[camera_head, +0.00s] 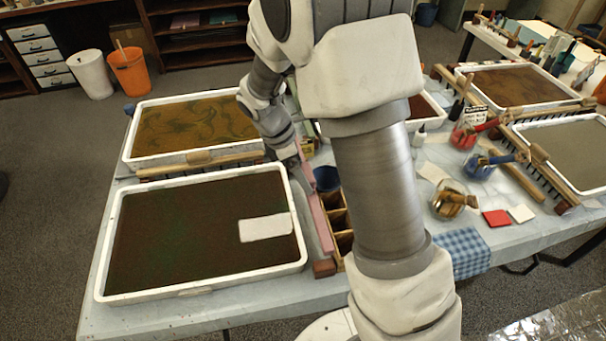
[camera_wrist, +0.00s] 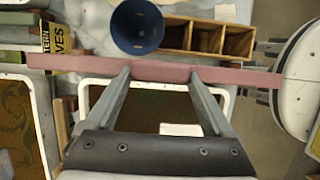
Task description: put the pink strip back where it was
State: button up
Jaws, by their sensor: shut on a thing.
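The pink strip (camera_head: 316,212) is a long thin bar. In the head view it runs lengthwise between the front-left dark tray (camera_head: 100,268) and a wooden compartment box (camera_head: 346,262). In the wrist view the strip (camera_wrist: 160,70) crosses the picture from left to right. My gripper (camera_wrist: 160,74) has a fingertip at each side of the strip's middle part and is shut on it. In the head view my arm hides part of the strip's surroundings, and the fingers are hard to make out. I cannot tell whether the strip touches anything below.
A dark blue cup (camera_wrist: 137,27) stands close beside the strip, next to the compartment box. A white card (camera_head: 266,228) lies in the dark tray. A brown block (camera_head: 324,268) sits at the strip's near end. Jars, a blue checked cloth (camera_head: 466,252) and more trays fill the right.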

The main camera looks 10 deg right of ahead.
jog(key=shift+f, duration=0.1)
notch_tip(320, 180, down, 7)
jog(key=b, duration=0.6)
jog(key=shift+f+b, duration=0.4)
jog(key=shift+b, duration=0.1)
dwell(0.6)
